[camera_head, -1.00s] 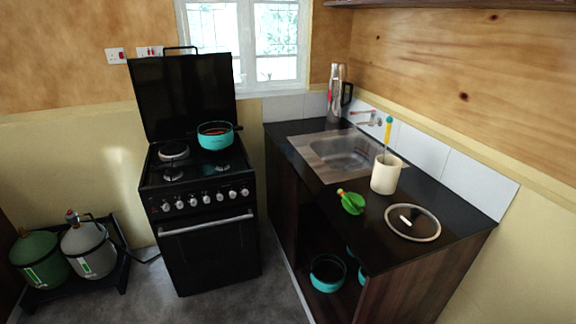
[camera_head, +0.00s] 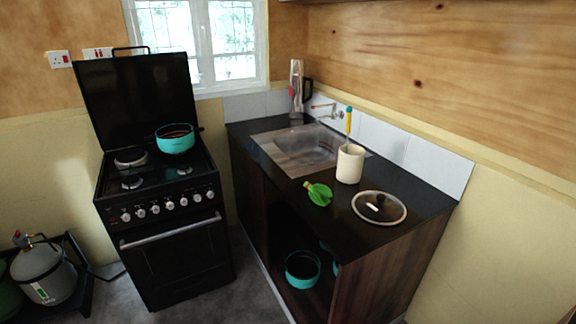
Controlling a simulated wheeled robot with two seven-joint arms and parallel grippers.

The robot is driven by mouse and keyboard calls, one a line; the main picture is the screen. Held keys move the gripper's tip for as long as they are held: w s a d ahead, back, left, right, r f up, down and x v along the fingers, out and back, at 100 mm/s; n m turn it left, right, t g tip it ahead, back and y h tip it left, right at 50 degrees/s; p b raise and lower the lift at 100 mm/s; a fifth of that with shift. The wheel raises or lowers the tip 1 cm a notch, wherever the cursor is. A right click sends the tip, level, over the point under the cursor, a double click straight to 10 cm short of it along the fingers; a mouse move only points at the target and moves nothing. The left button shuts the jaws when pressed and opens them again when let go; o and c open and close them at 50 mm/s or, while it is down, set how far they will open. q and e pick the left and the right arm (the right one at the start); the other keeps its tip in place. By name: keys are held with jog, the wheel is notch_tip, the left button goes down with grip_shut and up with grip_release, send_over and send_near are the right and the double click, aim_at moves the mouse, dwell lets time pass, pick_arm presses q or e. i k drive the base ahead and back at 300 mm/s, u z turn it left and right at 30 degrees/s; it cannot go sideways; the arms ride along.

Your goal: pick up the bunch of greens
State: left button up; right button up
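The bunch of greens (camera_head: 319,194) is a small bright green bundle. It lies on the black countertop (camera_head: 330,230) near its front edge, in front of the cream container and left of the glass lid. Nothing covers it. Neither of my grippers shows in the head view.
A cream container (camera_head: 350,164) with a yellow-and-teal handled utensil stands behind the greens. A glass lid (camera_head: 379,208) lies to their right, the sink (camera_head: 300,146) behind. A black stove (camera_head: 160,190) with a teal pot (camera_head: 175,139) stands left. Another teal pot (camera_head: 302,269) sits below the counter. Floor shows in front.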

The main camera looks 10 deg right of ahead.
aim_at(319, 193)
jog(key=z, duration=2.8)
jog(key=k, duration=0.45)
jog(key=u, duration=0.85)
